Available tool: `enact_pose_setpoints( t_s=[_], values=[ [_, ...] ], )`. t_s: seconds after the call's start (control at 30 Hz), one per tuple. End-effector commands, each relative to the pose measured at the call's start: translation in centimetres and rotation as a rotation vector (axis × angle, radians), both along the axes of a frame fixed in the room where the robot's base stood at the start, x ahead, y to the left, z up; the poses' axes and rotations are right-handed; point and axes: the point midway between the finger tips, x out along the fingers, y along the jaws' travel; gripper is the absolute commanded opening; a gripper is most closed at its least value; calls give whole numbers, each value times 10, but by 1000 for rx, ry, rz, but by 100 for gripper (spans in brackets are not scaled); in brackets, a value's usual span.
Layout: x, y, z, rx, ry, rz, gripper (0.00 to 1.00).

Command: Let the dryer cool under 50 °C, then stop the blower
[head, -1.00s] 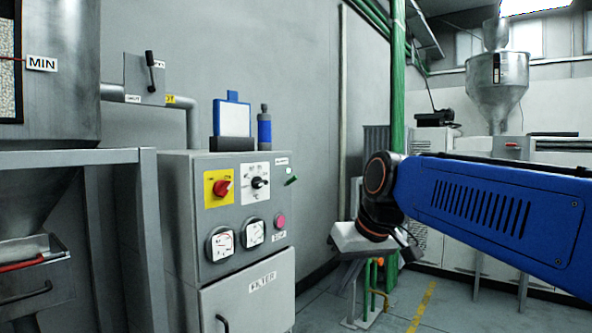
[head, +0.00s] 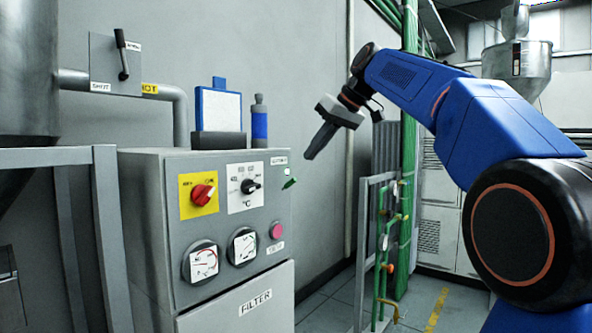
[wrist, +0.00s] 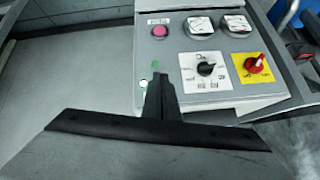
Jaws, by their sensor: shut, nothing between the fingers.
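The dryer's grey control cabinet (head: 150,215) stands left of centre. Its front has a red rotary switch (head: 203,194) on a yellow plate, a black selector knob (head: 250,186) on a white plate, two round gauges, left (head: 202,262) and right (head: 243,247), and a pink button (head: 276,230). The needle readings are too small to tell. My gripper (head: 308,157) is shut and empty, tilted down, in the air right of the cabinet. In the wrist view the panel appears upside down beyond my gripper (wrist: 155,78), with the red switch (wrist: 256,65) to the right.
A small green part (head: 290,183) sits at the panel's upper right. A blue-framed board (head: 220,110) and a blue bottle (head: 259,125) stand on the cabinet. A lever plate (head: 115,65) is on the wall. Green pipes and a grey frame stand right.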

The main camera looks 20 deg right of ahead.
Motion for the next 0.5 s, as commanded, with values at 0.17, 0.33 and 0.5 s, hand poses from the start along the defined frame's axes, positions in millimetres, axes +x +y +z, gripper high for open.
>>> enact_pose_setpoints(
  t_s=[0.17,0.33,0.5],
  values=[
    [12,-1,13,3,-19,29,0],
    [13,-2,15,3,-23,35,0],
    [13,-2,15,3,-22,34,0]
  ],
)
